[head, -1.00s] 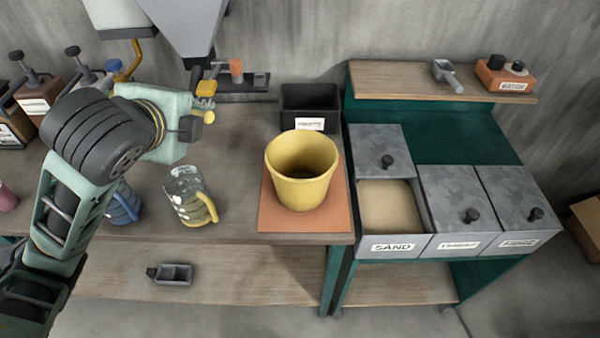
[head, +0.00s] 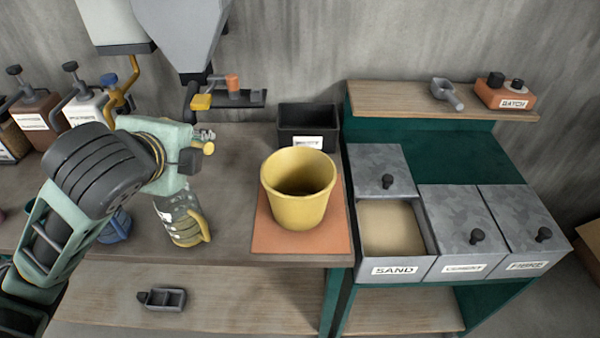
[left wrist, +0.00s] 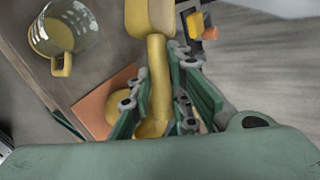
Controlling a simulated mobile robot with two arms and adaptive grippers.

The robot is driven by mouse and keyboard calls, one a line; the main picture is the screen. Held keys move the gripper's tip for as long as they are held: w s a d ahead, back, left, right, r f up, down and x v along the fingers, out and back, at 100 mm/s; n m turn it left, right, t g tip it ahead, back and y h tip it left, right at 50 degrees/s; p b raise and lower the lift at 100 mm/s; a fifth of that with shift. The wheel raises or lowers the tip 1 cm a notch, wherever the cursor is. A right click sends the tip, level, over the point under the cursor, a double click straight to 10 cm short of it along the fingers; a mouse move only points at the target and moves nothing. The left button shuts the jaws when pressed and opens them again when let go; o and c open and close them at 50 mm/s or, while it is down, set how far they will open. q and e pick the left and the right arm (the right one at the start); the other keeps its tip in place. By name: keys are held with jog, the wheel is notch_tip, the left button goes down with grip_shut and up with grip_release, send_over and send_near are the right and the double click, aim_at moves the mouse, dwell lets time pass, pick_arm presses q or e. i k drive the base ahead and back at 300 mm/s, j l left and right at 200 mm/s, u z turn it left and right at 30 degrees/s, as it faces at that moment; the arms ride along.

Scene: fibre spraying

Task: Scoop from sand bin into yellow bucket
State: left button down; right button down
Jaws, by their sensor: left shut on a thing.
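The sand bin (head: 394,270) stands at the right in the head view, labelled SAND. Its lid (head: 372,158) is pushed back, and pale sand (head: 393,228) shows inside. The yellow bucket (head: 297,205) stands upright on the table, and its inside looks empty. My left gripper (head: 202,145) is above the table, left of the bucket and behind the glass jug. In the left wrist view its fingers (left wrist: 160,105) are shut around the handle of a yellow scoop (left wrist: 150,18). The scoop is mostly hidden in the head view. My right gripper is not in view.
The bucket is on an orange mat (head: 262,235). A glass jug (head: 180,225) with a yellow handle stands left of it, partly hidden. A black box (head: 300,122) is behind the bucket. Closed cement (head: 463,225) and fibre (head: 522,225) bins are right of the sand.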

aim_at(299, 181)
jog(key=l+u, duration=0.1)
jog(key=l, duration=0.35)
jog(key=k+l+u, duration=0.1)
jog(key=l, duration=0.3)
jog(key=k+l, duration=0.15)
jog(key=l, duration=0.3)
jog(key=l+u, duration=0.15)
jog(key=l, duration=0.25)
jog(key=k+l+u, duration=0.1)
jog(key=l, duration=0.3)
jog(key=k+l+u, duration=0.1)
jog(key=l, duration=0.3)
jog(key=k, duration=0.1)
